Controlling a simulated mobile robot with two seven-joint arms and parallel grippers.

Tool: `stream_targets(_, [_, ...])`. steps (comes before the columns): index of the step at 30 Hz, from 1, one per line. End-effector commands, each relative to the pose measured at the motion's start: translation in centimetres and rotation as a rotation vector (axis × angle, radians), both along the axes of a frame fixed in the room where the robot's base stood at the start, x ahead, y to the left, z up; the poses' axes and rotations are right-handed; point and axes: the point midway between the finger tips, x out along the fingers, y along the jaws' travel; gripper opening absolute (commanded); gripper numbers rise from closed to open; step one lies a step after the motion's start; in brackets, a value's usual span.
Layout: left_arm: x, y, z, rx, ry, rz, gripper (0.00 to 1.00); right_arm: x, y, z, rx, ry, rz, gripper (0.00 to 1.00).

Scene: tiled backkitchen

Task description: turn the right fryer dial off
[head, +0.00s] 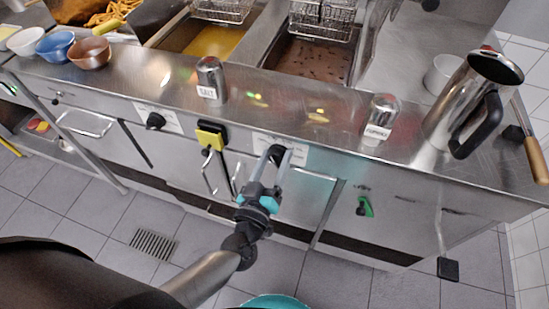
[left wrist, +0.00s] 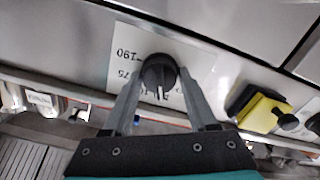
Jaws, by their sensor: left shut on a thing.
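The right fryer dial (head: 276,152) is a round black knob on a white label on the steel front panel, below the right fryer basin. It shows up close in the left wrist view (left wrist: 158,72), with a light pointer line and temperature numbers printed around it. My left gripper (head: 278,162) is at the dial, its two fingers on either side of the knob, shut on it. The fingers hide part of the label. The left fryer dial (head: 155,121) is a similar black knob further left. My right gripper is not in view.
A yellow and black switch (head: 212,135) sits between the dials. Two shakers (head: 210,78) and a steel jug (head: 470,95) stand on the counter. Door handles (head: 85,125) stick out below the panel.

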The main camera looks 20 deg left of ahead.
Motion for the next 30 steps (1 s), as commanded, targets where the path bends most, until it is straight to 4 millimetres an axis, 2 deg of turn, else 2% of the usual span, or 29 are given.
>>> stream_targets(18, [-0.02,0.09,-0.10,-0.455,0.016,0.001,0.03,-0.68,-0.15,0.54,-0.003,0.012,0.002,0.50])
stream_targets(30, [-0.03,0.12,-0.17,-0.631,0.023,0.000,0.03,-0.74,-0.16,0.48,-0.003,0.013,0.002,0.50])
